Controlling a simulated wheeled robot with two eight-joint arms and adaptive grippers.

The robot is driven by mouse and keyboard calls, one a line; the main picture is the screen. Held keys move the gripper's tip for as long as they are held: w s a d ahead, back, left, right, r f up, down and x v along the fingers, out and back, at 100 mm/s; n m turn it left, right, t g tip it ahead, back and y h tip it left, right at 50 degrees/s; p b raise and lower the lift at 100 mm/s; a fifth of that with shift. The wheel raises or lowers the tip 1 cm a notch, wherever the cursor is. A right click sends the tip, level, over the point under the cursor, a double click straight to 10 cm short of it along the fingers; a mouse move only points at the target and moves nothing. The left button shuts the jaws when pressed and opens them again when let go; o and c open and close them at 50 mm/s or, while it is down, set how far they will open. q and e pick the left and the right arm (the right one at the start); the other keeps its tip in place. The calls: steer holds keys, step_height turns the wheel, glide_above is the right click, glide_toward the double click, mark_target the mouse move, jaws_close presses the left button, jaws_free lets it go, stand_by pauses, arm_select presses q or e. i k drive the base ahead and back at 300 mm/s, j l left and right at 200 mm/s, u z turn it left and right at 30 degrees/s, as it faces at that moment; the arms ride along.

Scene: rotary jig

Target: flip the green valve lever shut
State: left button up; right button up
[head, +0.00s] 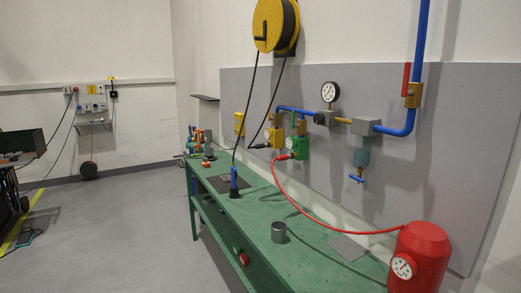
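A small green piece (301,127), which looks like the green valve lever, sits on the blue pipework on the grey wall panel. It is just above a green gauge unit (298,148). The piece is too small here to tell exactly how the lever is turned. A red lever (406,78) stands upright beside a brass valve (413,95) on the vertical blue pipe at the right. Neither of my grippers is in view.
A green workbench (310,262) runs below the panel. It carries a grey metal cup (279,232), a blue-handled tool (234,182) and a red tank (420,250). A red hose (320,218) crosses above the bench.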

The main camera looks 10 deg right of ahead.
mark_target(293, 120)
steer(key=i+z, duration=0.25)
steer(key=i, duration=0.2)
steer(key=i+j+z, duration=0.3)
steer(key=i, duration=0.2)
steer(key=i+j+z, duration=0.25)
steer(key=i, duration=0.2)
